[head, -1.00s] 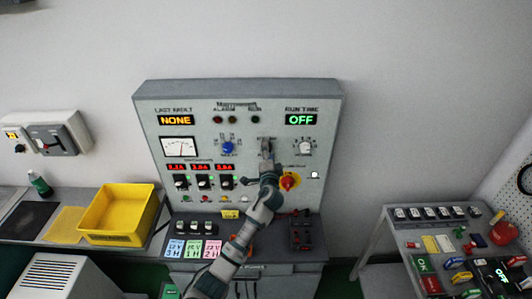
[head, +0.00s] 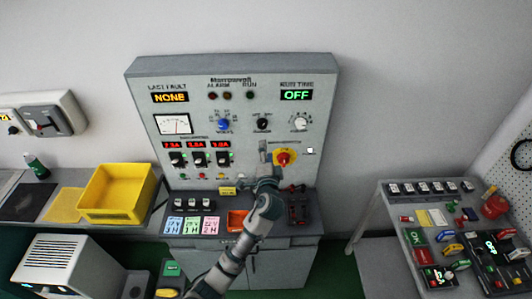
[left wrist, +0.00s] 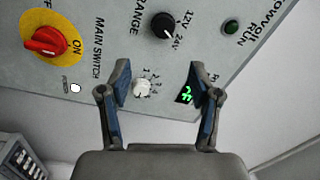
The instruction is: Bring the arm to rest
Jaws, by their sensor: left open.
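My left arm reaches up from the bottom of the head view, and its gripper (head: 265,160) is in front of the grey control panel (head: 322,120), left of the red main switch on its yellow plate (head: 284,158). In the left wrist view the gripper (left wrist: 160,85) is open, its two blue-padded fingers apart with nothing between them. Behind the fingers are a white knob (left wrist: 142,87) and a black range knob (left wrist: 163,25). The red main switch also shows there (left wrist: 46,41), beside the word ON. My right gripper is not in view.
A yellow bin (head: 118,193) stands on the left bench. An orange tray (head: 238,221) and coloured cards (head: 192,226) lie on the console ledge below the panel. A side table (head: 396,205) with switches and parts stands at the right.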

